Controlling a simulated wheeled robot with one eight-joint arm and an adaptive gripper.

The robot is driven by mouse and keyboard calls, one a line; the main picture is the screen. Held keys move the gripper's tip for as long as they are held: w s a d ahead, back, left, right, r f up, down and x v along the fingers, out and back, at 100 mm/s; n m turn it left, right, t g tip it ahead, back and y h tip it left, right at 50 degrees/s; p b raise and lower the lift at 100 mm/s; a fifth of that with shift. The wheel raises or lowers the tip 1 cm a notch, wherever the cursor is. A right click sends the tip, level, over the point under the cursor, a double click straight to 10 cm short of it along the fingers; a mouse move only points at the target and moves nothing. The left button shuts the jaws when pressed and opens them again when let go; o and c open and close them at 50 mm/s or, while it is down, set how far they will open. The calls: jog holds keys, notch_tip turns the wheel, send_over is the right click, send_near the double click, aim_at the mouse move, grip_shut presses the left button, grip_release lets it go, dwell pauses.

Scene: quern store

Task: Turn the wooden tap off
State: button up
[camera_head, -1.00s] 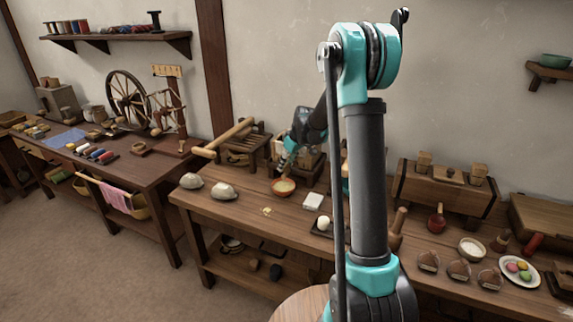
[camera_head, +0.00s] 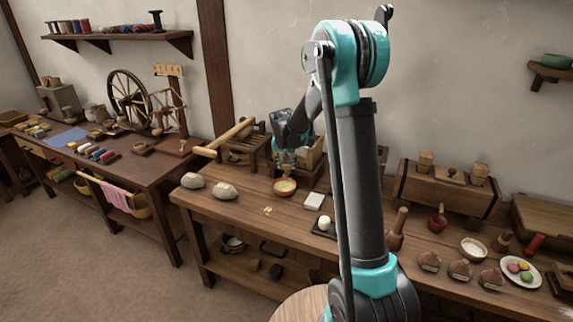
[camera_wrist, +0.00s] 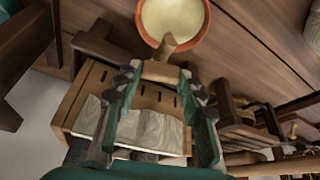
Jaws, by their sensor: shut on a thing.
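The wooden tap (camera_wrist: 170,46) shows in the wrist view as a pale brown piece jutting over an orange-rimmed bowl (camera_wrist: 172,16). The bowl holds something pale yellow and also shows in the head view (camera_head: 284,187). My gripper (camera_wrist: 163,78) is around the tap's wooden part, one finger on each side, and is shut on it. In the head view my gripper (camera_head: 283,158) is at the wooden box behind the bowl and covers the tap. The tap's exact turn angle is hard to tell.
A wooden stand with a roller bar (camera_head: 230,137) is just left of my gripper. Two pale stones (camera_head: 224,190), a white block (camera_head: 314,201) and a candle-like item (camera_head: 324,223) stand on the bench. The bench front between them is mostly clear.

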jog(key=shift+m+h, duration=0.6)
jog(key=shift+m, duration=1)
jog(key=o, duration=1.2)
jog(key=shift+c, duration=0.2)
jog(key=shift+a, duration=0.1)
jog(key=v, duration=1.2)
jog(key=shift+w, duration=0.2)
